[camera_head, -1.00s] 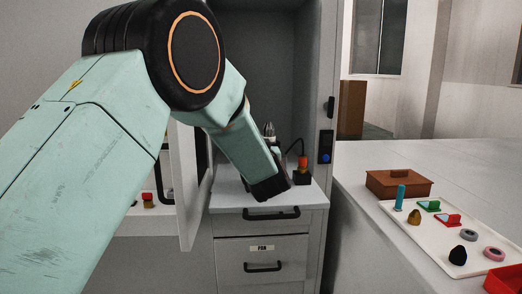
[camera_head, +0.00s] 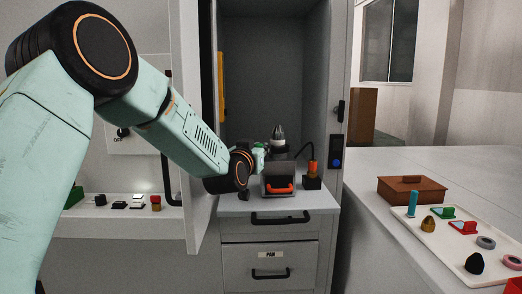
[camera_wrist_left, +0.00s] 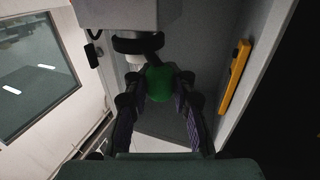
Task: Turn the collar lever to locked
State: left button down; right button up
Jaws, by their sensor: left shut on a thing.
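The collar lever shows in the head view as a small green knob (camera_head: 259,157) at the left of a dark collar (camera_head: 279,152) with a silver cone on top. In the left wrist view the green knob (camera_wrist_left: 159,84) sits between my fingers, beside the dark ring of the collar (camera_wrist_left: 138,43). My left gripper (camera_head: 256,161) reaches in from the left and is shut on the knob; in the wrist view its fingers (camera_wrist_left: 160,100) flank it on both sides. My right gripper is not in view.
A grey box with a red handle (camera_head: 279,188) stands in front of the collar, and an orange plug on a cable (camera_head: 313,168) at its right. An open cabinet door (camera_head: 199,130) stands close to my left arm. A tray of small parts (camera_head: 448,238) lies at right.

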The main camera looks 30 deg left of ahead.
pick_arm(q)
jog(key=shift+f, duration=0.2)
jog(key=c, duration=1.1)
grip_release()
jog(key=shift+s, duration=0.1)
jog(key=shift+c, duration=0.2)
jog(key=shift+r, duration=0.1)
jog(key=s+d, duration=0.2)
jog(key=s, duration=0.9)
jog(key=shift+s+d, duration=0.15)
jog(key=shift+s, duration=0.25)
